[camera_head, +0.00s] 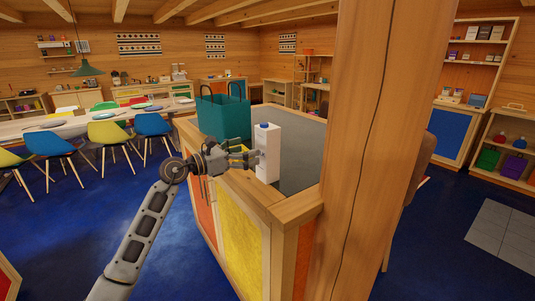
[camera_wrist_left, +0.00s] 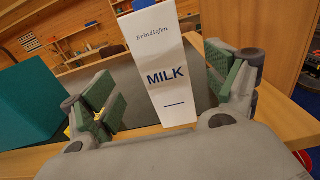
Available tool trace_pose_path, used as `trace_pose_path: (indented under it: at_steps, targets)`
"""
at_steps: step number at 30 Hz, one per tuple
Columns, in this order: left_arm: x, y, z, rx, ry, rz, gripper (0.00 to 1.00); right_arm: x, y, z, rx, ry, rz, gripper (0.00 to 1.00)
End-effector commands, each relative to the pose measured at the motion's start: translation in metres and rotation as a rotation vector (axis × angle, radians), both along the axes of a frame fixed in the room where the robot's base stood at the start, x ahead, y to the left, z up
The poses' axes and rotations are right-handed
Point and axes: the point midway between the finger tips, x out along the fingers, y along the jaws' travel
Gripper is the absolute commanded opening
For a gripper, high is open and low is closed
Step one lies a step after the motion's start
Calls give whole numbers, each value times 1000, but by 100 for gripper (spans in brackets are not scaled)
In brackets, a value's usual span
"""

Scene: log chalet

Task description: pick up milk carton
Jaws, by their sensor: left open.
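The milk carton (camera_head: 267,153) is white with a blue cap and stands upright on the counter (camera_head: 302,150), near its front edge. In the left wrist view the carton (camera_wrist_left: 166,85) shows the word MILK and stands between the two green-padded fingers. My left gripper (camera_head: 252,157) is open, with its fingers at the carton's left side in the head view. In the left wrist view a gap shows between the left finger and the carton; the right finger is closer to it. My right gripper is not in view.
A teal bag (camera_head: 223,117) stands on the counter to the left of the carton. A thick wooden post (camera_head: 368,150) rises close on the right. A long table (camera_head: 90,120) with several coloured chairs is at the left. Blue floor is open at the lower left.

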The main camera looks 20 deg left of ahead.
Motion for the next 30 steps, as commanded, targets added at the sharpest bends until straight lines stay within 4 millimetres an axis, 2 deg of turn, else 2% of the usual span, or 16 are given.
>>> trace_pose_path:
  at_steps: [4, 9, 18, 30]
  targets:
    - [13, -10, 2, -2, -1, 0, 88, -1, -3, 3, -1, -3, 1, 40]
    - [24, -19, 1, -1, -1, 0, 88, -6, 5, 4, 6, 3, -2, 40]
    - [27, -21, 0, 1, -1, 0, 88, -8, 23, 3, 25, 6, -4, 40]
    - [35, -28, 0, -1, 0, 0, 88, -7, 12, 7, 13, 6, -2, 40]
